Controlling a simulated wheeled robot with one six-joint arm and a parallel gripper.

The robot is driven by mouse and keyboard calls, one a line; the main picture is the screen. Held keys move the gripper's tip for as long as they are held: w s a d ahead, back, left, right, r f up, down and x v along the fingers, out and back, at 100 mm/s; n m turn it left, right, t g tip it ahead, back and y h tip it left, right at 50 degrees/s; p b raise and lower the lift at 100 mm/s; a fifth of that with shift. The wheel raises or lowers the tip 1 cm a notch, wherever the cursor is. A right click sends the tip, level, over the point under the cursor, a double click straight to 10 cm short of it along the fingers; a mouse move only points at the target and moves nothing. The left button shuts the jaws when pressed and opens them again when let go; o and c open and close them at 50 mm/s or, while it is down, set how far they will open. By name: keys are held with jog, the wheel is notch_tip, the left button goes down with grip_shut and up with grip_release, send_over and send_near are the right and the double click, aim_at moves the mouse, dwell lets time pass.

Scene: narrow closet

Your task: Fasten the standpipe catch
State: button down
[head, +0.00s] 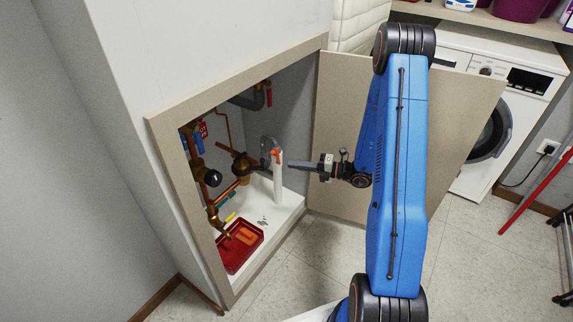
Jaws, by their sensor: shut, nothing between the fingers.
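The standpipe (278,180) is a white upright pipe standing in the open wall cabinet. An orange-red piece, seemingly its catch (276,154), sits at its top. It is too small to tell whether the catch is open or fastened. A grey hose (267,144) bends at the pipe's top. My gripper (291,165) is shut and empty, pointing left, just right of the standpipe and slightly below the orange piece. I cannot tell whether its tips touch the pipe.
The cabinet door (455,110) stands open behind my arm. Brass pipework (206,180) with valves fills the cabinet's left side. A red tray (231,268) lies on the white cabinet floor (290,205). A washing machine (535,75) stands at right. The floor tiles in front are clear.

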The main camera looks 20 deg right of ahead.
jog(key=shift+s+d, duration=0.2)
jog(key=shift+d, duration=0.15)
jog(key=c, duration=1.8)
grip_release()
jog(key=shift+s+d, duration=0.2)
jog(key=shift+d, duration=0.1)
jog(key=shift+o, duration=0.2)
jog(key=n+t+h, duration=0.3)
jog(key=n+t, duration=0.2)
jog(key=n, duration=0.8)
send_near(278, 151)
jog(key=x, duration=0.8)
jog(key=shift+w+a+r, duration=0.1)
jog(key=shift+w+a, duration=0.05)
jog(key=shift+a, duration=0.05)
grip_shut()
